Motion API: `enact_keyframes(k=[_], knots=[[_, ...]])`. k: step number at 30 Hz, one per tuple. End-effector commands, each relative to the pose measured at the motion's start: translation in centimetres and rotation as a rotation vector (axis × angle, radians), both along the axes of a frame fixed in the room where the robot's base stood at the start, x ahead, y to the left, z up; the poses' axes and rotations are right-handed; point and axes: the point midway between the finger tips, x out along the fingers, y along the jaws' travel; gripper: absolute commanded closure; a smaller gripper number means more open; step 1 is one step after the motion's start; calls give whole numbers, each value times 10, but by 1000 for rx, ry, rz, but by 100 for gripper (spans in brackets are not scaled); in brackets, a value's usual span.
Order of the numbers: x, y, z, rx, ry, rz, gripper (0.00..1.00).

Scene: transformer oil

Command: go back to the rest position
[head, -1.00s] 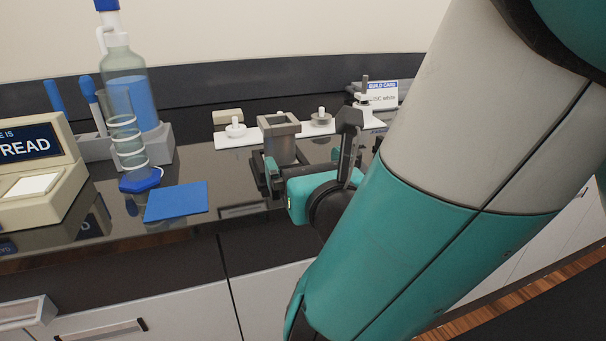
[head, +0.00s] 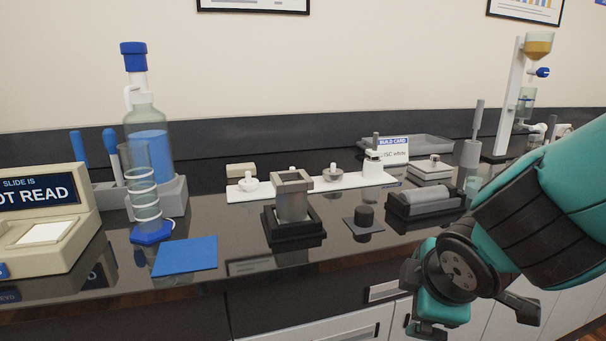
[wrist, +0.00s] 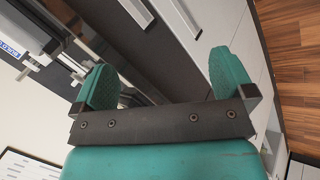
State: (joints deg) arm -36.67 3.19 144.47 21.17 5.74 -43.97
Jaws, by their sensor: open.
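My gripper (head: 466,300) hangs at the lower right of the head view, in front of the counter's front edge and beside the drawers. In the wrist view my gripper (wrist: 166,80) shows two teal fingers spread wide apart with nothing between them. The jaws are open and empty. My arm reaches in from the right edge of the head view.
The dark counter (head: 330,262) holds a metal square cup on a black base (head: 292,205), a blue mat (head: 185,256), a bottle (head: 150,150), a slide reader (head: 45,220) and a roller tray (head: 425,203). Drawers (head: 310,325) lie below. Wooden floor (wrist: 290,60) shows beyond.

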Motion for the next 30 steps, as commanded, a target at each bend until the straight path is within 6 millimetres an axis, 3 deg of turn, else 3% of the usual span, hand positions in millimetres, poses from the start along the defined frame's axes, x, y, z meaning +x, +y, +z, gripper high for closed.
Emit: enact_keyframes(k=[3, 6, 13, 15, 24, 30], knots=[[-42, 5, 9, 279, 214, -232, 0], [-75, 14, 22, 424, 370, -361, 0], [-143, 24, 59, 584, 649, -550, 0], [-144, 25, 87, 578, 659, -549, 0], [-144, 26, 159, 576, 658, -545, 0], [-144, 26, 183, 577, 657, -544, 0]])
